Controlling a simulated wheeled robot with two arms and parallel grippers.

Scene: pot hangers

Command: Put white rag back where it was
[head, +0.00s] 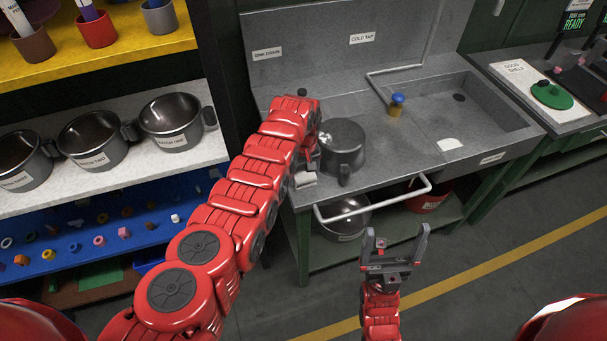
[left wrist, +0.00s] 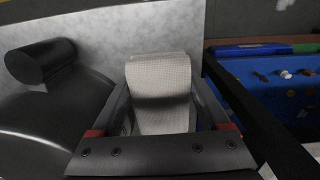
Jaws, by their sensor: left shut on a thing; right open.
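The white rag (left wrist: 160,88) is between the fingers of my left gripper (left wrist: 160,115) in the left wrist view, folded over at its top with its lower part hanging down. In the head view a pale bit of the rag (head: 305,180) shows at the left front edge of the sink counter, beside the dark metal pot. My left gripper (head: 308,168) is there, mostly hidden by its own arm. My right gripper (head: 395,240) is open and empty, in front of the counter and above the floor.
A metal pot (head: 343,145) stands on the sink counter (head: 290,35), close to my left gripper. A white rail (head: 375,206) runs along the counter's front. A blue-topped object (head: 397,104) stands by the basin. Shelves with labelled pots (head: 172,118) are at left.

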